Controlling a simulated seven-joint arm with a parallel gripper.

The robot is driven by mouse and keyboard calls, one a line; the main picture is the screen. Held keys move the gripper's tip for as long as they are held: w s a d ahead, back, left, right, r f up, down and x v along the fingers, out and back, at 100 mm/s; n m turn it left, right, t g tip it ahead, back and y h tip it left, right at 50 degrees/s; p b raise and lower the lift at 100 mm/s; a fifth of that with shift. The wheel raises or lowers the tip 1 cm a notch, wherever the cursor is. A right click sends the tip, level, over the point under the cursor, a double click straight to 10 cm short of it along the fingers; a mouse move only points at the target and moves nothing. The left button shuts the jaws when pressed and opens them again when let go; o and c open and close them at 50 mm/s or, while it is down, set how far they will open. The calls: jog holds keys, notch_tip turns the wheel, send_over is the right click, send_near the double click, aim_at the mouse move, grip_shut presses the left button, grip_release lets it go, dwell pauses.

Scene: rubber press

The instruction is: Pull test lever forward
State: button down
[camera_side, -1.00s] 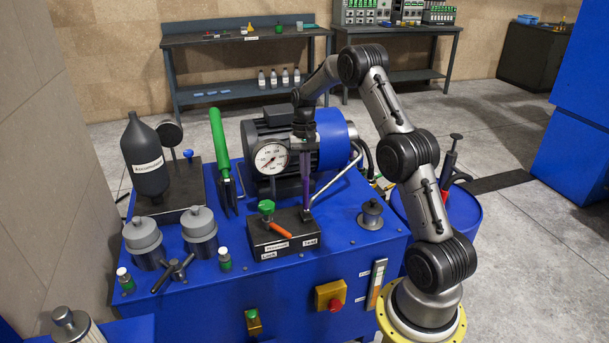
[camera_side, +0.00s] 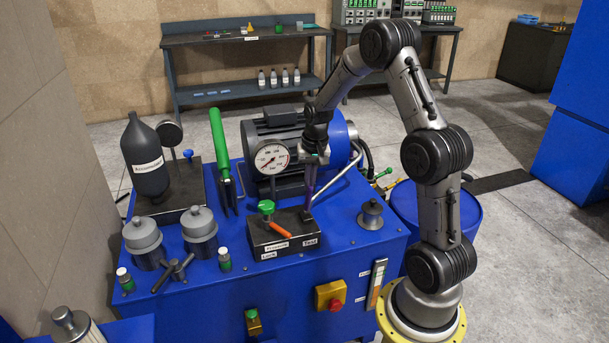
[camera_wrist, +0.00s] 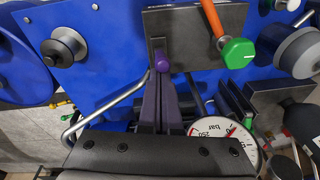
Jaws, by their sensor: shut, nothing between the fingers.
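The test lever's purple knob (camera_wrist: 162,63) shows in the wrist view, in front of a slot in the dark valve block (camera_wrist: 195,22). My gripper (camera_wrist: 160,80) is shut and empty, its two purple-grey fingers side by side with their tips close to the knob; I cannot tell whether they touch it. In the side view my gripper (camera_side: 308,200) points down at the right part of the valve block (camera_side: 283,236), by the "Test" label. The lever is hard to tell from the fingers there.
An orange lever with a green knob (camera_side: 266,206) stands left on the same block. A pressure gauge (camera_side: 271,158) stands just behind, with a motor (camera_side: 285,130) beyond. A bent metal pipe (camera_side: 340,180) runs close on the right.

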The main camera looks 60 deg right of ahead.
jog(key=s+a+f, duration=0.3)
jog(key=s+a, duration=0.1)
jog(key=shift+s+a, duration=0.2)
dwell(0.6)
jog(key=w+d+r, duration=0.2)
jog(key=d+r, duration=0.1)
jog(key=r, duration=0.2)
jog(key=s+a+r, duration=0.3)
jog(key=s+r, duration=0.1)
jog(key=r, duration=0.3)
jog(key=shift+s+a+r, duration=0.15)
jog(key=shift+a, duration=0.1)
